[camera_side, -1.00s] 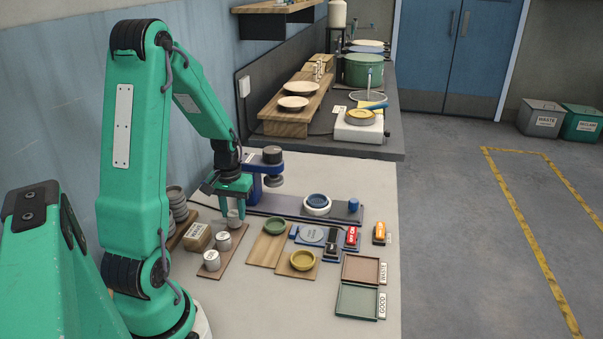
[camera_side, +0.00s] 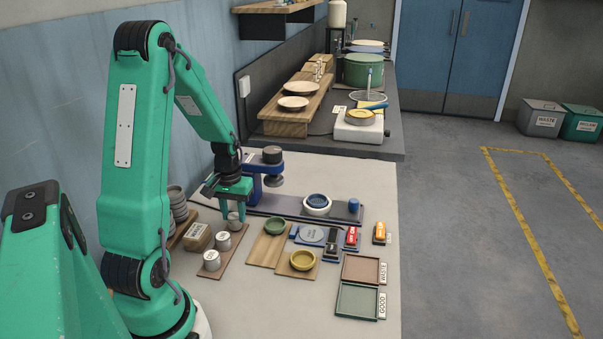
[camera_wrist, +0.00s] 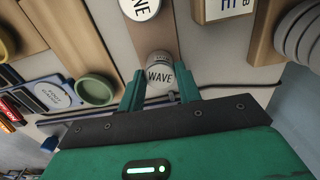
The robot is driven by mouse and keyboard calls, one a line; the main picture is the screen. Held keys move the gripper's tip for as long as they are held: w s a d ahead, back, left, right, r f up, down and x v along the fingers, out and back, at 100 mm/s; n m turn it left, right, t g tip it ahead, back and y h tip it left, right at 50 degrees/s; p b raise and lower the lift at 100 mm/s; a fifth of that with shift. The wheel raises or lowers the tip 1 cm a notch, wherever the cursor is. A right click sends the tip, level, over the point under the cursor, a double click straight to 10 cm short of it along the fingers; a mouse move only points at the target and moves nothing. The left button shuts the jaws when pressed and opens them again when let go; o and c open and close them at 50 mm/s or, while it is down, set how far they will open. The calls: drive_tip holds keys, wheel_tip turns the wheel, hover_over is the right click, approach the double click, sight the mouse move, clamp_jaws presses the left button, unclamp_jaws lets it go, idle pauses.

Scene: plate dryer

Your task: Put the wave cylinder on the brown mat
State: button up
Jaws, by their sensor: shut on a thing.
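The wave cylinder (camera_wrist: 160,76) is a short grey cylinder with a pale top marked WAVE. In the wrist view it sits between the two green fingers of my gripper (camera_wrist: 160,92), which is shut on it. In the side view my gripper (camera_side: 234,207) points down over the far end of a brown strip (camera_side: 206,275), with the wave cylinder (camera_side: 234,221) between its fingertips. I cannot tell whether its base touches the strip. Two more pale cylinders (camera_side: 211,260) stand along the strip. A brown tray (camera_side: 367,258) marked WASTE lies at the right.
A green tray (camera_side: 357,301) lies in front of the brown one. Wooden boards with a green dish (camera_side: 275,226) and a yellow dish (camera_side: 303,260) stand in between. A blue stand (camera_side: 265,168) rises behind my gripper. The front of the table is clear.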

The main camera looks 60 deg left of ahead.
sight(234, 216)
drive_tip(key=shift+f, duration=0.2)
drive_tip(key=o, duration=1.5)
drive_tip(key=shift+r, duration=0.1)
drive_tip(key=shift+r, duration=3.4)
